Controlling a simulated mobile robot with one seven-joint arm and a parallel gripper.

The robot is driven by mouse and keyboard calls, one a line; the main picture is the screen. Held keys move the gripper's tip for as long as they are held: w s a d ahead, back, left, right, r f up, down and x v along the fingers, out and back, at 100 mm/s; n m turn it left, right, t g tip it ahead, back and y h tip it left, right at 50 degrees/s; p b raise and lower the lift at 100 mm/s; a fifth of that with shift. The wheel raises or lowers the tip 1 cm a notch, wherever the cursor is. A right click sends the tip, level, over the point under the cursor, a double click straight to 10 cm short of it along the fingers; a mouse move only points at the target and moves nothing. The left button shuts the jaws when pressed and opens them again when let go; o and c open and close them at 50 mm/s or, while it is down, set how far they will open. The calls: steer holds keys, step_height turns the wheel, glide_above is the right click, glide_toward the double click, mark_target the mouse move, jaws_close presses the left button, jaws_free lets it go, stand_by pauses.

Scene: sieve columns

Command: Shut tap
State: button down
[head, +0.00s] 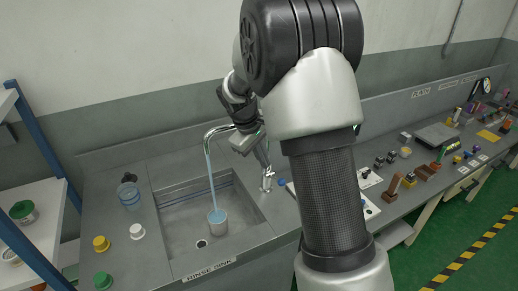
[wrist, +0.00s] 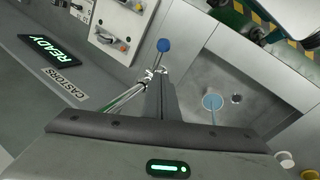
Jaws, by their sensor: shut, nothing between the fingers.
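The chrome tap (head: 267,180) stands at the right of the rinse sink. In the head view my gripper (head: 264,160) is partly hidden by my arm.
A clear jar (head: 128,194) and yellow (head: 101,243), white (head: 137,231) and green (head: 102,280) lids stand left of the sink. A panel with small controls (wrist: 122,32) lies near the tap. Shelves stand far left; many small items cover the right counter.

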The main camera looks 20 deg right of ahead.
steer(key=shift+s+d+f, duration=0.3)
steer(key=shift+d+f, duration=0.15)
steer(key=shift+f, duration=0.15)
steer(key=shift+s+d+f, duration=0.35)
steer(key=shift+d+f, duration=0.1)
steer(key=shift+f, duration=0.2)
steer(key=shift+s+d+f, duration=0.3)
steer(key=shift+d+f, duration=0.15)
steer(key=shift+f, duration=0.15)
steer(key=s+f+t+b, duration=0.1)
steer(key=b, duration=0.3)
steer(key=f+t+b, duration=0.1)
steer(key=b, duration=0.3)
steer(key=s+f+t+b, duration=0.1)
steer(key=b, duration=0.3)
steer(key=shift+s+d+f+m+t+y, duration=0.25)
steer(key=shift+s+f+m+t+y, duration=0.05)
steer(key=shift+s, duration=0.05)
steer(key=shift+r, duration=0.1)
